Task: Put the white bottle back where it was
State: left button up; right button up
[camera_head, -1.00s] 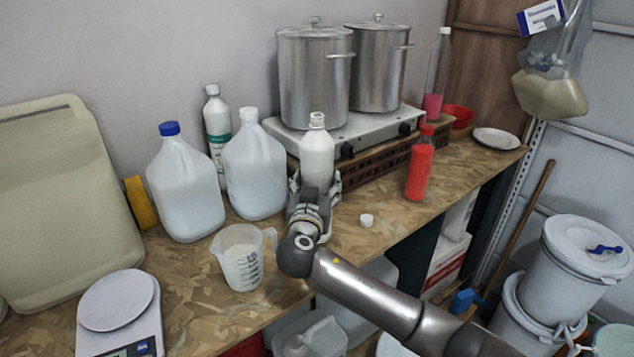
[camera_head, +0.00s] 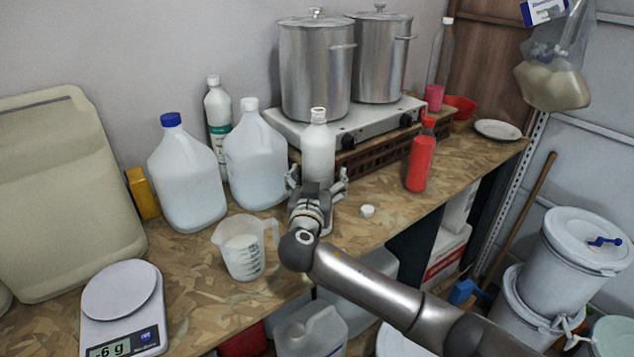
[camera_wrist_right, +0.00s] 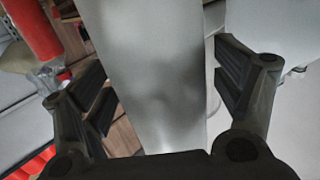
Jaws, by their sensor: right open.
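The white bottle (camera_head: 318,150) stands upright without a cap on the wooden bench, in front of the hotplate. My right gripper (camera_head: 318,184) is around its lower part. The gripper is open, with a finger on each side of the bottle. In the right wrist view the bottle (camera_wrist_right: 158,75) fills the middle between the spread fingers, and a gap shows beside the left finger. A small white cap (camera_head: 367,211) lies on the bench to the right. My left gripper is not in view.
A white jug (camera_head: 255,160) stands close on the left, with a blue-capped jug (camera_head: 187,180) beyond. A measuring cup (camera_head: 241,250) is at the front left. A red bottle (camera_head: 420,160) stands to the right. The hotplate (camera_head: 385,125) carries two steel pots.

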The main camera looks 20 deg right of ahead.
jog(key=b+v, duration=0.4)
jog(key=v, duration=0.8)
